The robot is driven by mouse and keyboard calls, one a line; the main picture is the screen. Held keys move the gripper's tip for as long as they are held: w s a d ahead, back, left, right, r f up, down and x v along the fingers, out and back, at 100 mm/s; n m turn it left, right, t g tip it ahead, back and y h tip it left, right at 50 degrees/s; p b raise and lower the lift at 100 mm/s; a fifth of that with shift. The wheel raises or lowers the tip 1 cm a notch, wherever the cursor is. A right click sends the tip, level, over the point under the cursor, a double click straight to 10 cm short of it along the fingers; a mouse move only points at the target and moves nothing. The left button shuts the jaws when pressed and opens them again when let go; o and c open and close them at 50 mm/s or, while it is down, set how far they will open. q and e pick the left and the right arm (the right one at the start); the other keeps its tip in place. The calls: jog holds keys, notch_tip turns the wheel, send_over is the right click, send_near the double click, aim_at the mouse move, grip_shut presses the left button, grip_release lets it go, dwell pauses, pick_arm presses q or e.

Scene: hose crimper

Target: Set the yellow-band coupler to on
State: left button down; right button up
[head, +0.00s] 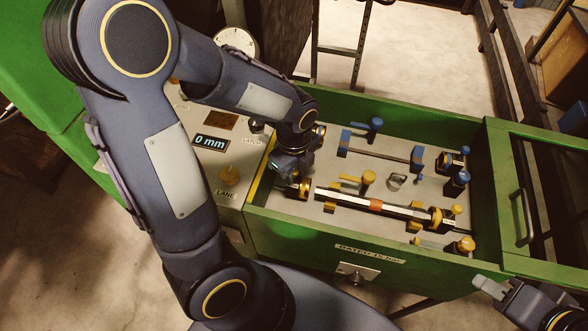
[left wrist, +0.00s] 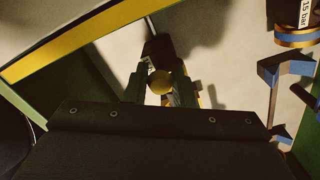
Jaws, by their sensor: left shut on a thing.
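The yellow-band coupler (head: 304,187) sits at the left end of the yellow lane in the green-walled bench, at the left end of a white hose with an orange band (head: 375,205). My left gripper (head: 290,168) reaches down beside it and hides part of it. In the left wrist view, a round yellow knob (left wrist: 161,82) sits between the two dark fingers, and the gripper is shut on it. Whether the knob's lever stands at on or off cannot be told. My right gripper (head: 488,288) is at the lower right, outside the bench, away from the coupler; its opening is unclear.
Another yellow coupler (head: 440,217) is at the hose's right end. A control panel with a 0 mm display (head: 211,143) stands left. Green walls (head: 300,234) enclose the bench.

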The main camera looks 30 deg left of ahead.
aim_at(308, 183)
pick_arm(q)
jog(key=shift+w+d, duration=0.25)
jog(key=shift+d, duration=0.6)
jog(key=shift+w+d, duration=0.2)
jog(key=shift+d, duration=0.65)
jog(key=c, duration=1.3)
grip_release()
jog(key=shift+d, duration=0.1)
jog(key=shift+o, duration=0.2)
jog(key=shift+r, duration=0.1)
notch_tip(308, 183, up, 8)
jog(key=s+a+r+n+t+h, duration=0.1)
jog(key=s+r+n+t+h, duration=0.1)
jog(key=s+n, duration=0.4)
jog(key=s+a+r+n+t+h, duration=0.1)
jog(key=s+n, duration=0.5)
jog(key=n, duration=1)
notch_tip(308, 183, up, 2)
jog(key=a+t, duration=0.1)
jog(key=t, duration=0.1)
jog(key=shift+s+n+t+h, duration=0.3)
jog(key=shift+s+h, duration=0.05)
jog(key=shift+h, duration=0.05)
